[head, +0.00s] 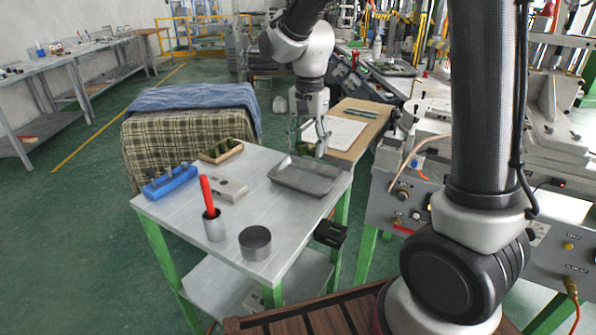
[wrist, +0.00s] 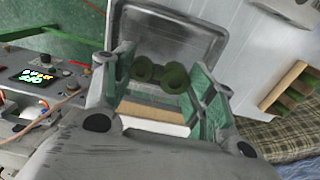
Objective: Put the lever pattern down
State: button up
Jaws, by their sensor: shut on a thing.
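The lever pattern (wrist: 160,76) is dark green with rounded lobes. It sits between the fingertips of my gripper (wrist: 163,80) in the wrist view, and the gripper is shut on it. In the head view my gripper (head: 314,138) hangs over the far right part of the metal table, with a small dark green part of the pattern (head: 303,148) showing. A grey shallow metal tray (head: 306,190) lies on the table below and in front of the gripper. The tray also shows behind the pattern in the wrist view (wrist: 170,30) and looks empty.
On the table (head: 190,222) stand a blue holder (head: 170,182), a wooden-framed tray (head: 221,152), a grey metal block (head: 229,189), a cup with a red stick (head: 214,229) and a round tin (head: 255,243). A board with paper (head: 343,132) lies behind. A machine stands at right.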

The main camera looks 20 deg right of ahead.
aim_at(308, 180)
notch_tip(308, 180, down, 8)
jog(key=shift+r, duration=0.1)
jog(key=shift+s+f, duration=0.1)
jog(key=shift+f, duration=0.1)
jog(key=o, duration=0.9)
jog(key=shift+c, duration=0.2)
notch_tip(308, 180, up, 12)
jog(key=shift+r, duration=0.25)
jog(key=s+d+r+n+t, duration=0.2)
jog(key=s+d, duration=0.5)
jog(key=s, duration=0.4)
jog(key=s+d+r+n+t, duration=0.2)
jog(key=s+d+n, duration=0.5)
jog(key=s, duration=0.4)
jog(key=shift+d+v, duration=0.2)
jog(key=shift+v, duration=0.75)
